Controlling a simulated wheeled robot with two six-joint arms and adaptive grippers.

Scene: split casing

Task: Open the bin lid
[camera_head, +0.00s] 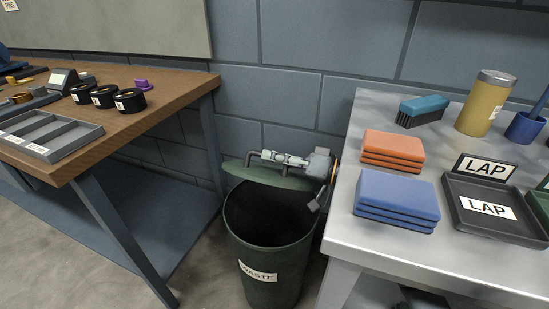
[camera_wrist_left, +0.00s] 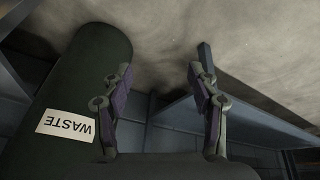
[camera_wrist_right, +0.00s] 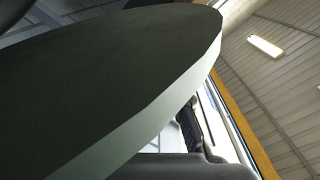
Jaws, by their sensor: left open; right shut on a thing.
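The dark green bin (camera_head: 262,235) with a WASTE label stands on the floor between the two tables. Its round lid (camera_head: 240,169) is raised, tilted up at the back of the rim, and the dark mouth shows. My right gripper (camera_head: 280,158) is shut on the lid's upper edge. In the right wrist view the lid (camera_wrist_right: 100,80) fills much of the picture, with a finger partly hidden behind its edge. My left gripper (camera_wrist_left: 160,95) is open and empty; the bin (camera_wrist_left: 85,75) is beside it in the left wrist view. It does not show in the head view.
A wooden table (camera_head: 150,122) with trays and black round containers stands at left. A block wall (camera_head: 300,100) is behind.

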